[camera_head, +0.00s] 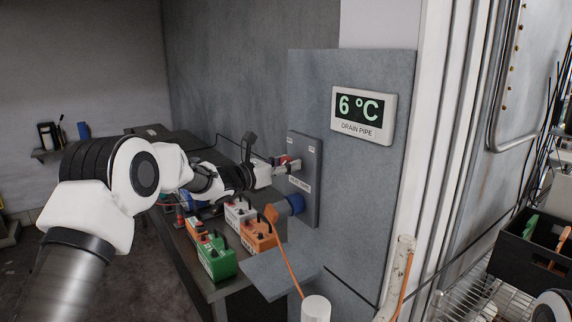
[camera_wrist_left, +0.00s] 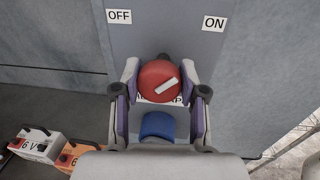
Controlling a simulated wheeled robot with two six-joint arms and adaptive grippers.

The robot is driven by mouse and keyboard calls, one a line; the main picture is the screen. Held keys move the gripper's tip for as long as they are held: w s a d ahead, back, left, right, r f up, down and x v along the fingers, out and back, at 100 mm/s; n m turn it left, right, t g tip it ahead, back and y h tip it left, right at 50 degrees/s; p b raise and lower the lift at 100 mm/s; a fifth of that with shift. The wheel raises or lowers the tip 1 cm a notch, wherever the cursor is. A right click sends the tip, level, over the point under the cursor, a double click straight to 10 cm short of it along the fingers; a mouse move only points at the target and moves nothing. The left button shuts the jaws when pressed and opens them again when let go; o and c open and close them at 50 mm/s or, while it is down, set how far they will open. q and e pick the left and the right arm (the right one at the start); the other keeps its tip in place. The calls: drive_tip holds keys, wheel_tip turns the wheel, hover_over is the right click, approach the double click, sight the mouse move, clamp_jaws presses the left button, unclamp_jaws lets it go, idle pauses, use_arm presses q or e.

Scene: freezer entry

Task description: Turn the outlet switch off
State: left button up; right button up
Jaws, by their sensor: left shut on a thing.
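The outlet switch is a round red knob (camera_wrist_left: 160,82) with a white pointer mark on a grey panel (camera_wrist_left: 178,48). The pointer slants toward the upper right, the side of the ON label (camera_wrist_left: 213,23); the OFF label (camera_wrist_left: 119,16) is at upper left. My left gripper (camera_wrist_left: 161,76) has one finger on each side of the knob and is shut on it. In the head view the panel (camera_head: 307,200) is on the grey wall, and my left gripper (camera_head: 286,167) reaches it from the left, partly covering the knob. My right gripper is out of view.
Battery boxes, green (camera_head: 217,262) and orange (camera_head: 258,236), stand on the bench below. A 6 °C display (camera_head: 362,115) is above right. A black crate (camera_head: 530,258) is at far right.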

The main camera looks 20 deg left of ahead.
use_arm(q)
drive_tip(key=shift+n+b, duration=0.5)
drive_tip(key=shift+n, duration=1.3)
drive_tip(key=n, duration=0.3)
drive_tip(key=shift+r+g, duration=0.15)
drive_tip(key=shift+g, duration=0.15)
drive_tip(key=n+p, duration=0.1)
drive_tip(key=n, duration=0.1)
drive_tip(key=shift+n, duration=0.4)
drive_tip(key=n+p, duration=0.2)
drive_tip(key=n, duration=0.1)
drive_tip(key=shift+g+p, duration=0.3)
drive_tip(key=shift+g, duration=0.1)
drive_tip(key=shift+w+n+g+h+p, duration=0.1)
drive_tip(key=shift+n+g+h+p, duration=0.25)
drive_tip(key=shift+n+p, duration=1.4)
drive_tip(key=shift+n+b, duration=0.5)
drive_tip(key=shift+n, duration=0.05)
